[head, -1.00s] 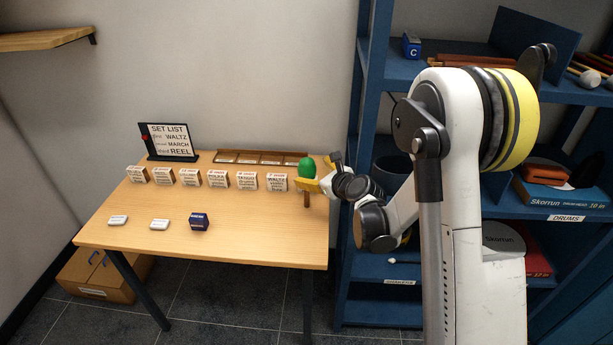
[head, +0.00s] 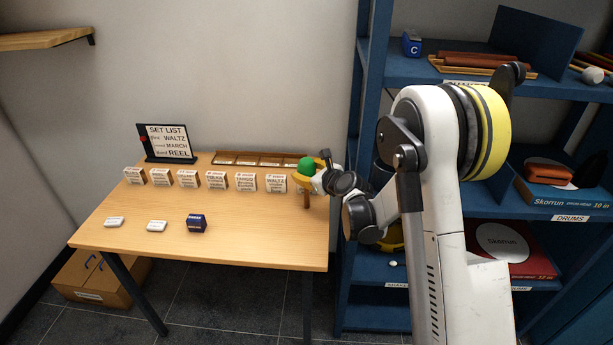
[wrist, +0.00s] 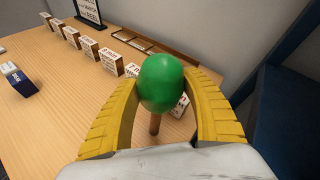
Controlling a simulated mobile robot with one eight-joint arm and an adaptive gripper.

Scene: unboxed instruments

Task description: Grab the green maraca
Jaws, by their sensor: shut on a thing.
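The green maraca (head: 306,165) has a round green head and a brown handle pointing down. It is upright near the right end of the wooden table. My gripper (head: 312,174) comes in from the right and is shut on it. In the wrist view the green maraca (wrist: 161,84) stands between the two yellow fingers of my gripper (wrist: 165,105), just under or at its head. The exact contact is partly hidden by the head. I cannot tell whether the handle's lower end touches the table.
A blue shelf (head: 362,110) with instruments stands close on the right.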

